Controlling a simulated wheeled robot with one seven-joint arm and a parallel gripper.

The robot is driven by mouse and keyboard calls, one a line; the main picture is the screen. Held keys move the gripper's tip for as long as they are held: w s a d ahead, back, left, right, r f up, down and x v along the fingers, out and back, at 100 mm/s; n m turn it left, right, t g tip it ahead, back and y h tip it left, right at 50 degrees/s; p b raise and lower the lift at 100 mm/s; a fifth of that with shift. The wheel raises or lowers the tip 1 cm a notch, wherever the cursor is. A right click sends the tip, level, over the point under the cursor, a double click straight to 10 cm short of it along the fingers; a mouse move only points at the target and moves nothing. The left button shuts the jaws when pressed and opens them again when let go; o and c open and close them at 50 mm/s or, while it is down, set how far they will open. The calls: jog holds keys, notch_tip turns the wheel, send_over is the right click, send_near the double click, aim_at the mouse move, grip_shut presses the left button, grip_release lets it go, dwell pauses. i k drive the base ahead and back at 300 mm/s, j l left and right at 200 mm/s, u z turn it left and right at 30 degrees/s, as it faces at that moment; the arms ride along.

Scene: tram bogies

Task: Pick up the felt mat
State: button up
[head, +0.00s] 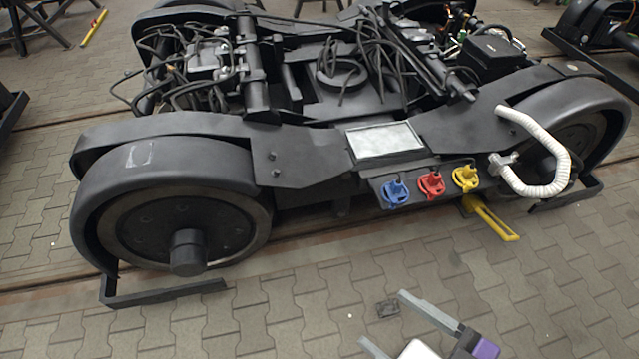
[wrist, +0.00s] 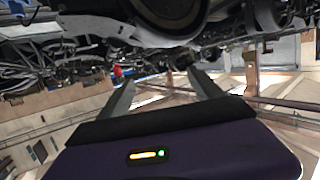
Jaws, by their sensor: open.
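A pale grey rectangular pad with a lighter border, which looks like the felt mat (head: 385,140), lies on the middle of the black bogie frame in the head view. It sits just above the blue, red and yellow fittings. My gripper (head: 382,318) is at the bottom of the head view, in front of the bogie and well apart from the mat. Its two grey fingers are spread with nothing between them. In the wrist view my gripper (wrist: 160,80) also shows open and empty. I cannot make out the mat in the wrist view.
The bogie (head: 300,170) has large wheels and loose cables on top. A white corrugated hose (head: 560,165) curves at its right side. A blue valve (head: 396,192), a red valve (head: 431,184) and a yellow handle (head: 492,218) stick out in front. The paved floor in front is mostly clear.

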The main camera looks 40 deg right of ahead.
aim_at(390, 308)
jog(key=k+l+z, duration=0.2)
jog(key=k, duration=0.3)
jog(key=k+l+z, duration=0.15)
jog(key=k, duration=0.3)
jog(key=k+l+z, duration=0.2)
jog(key=k, duration=0.25)
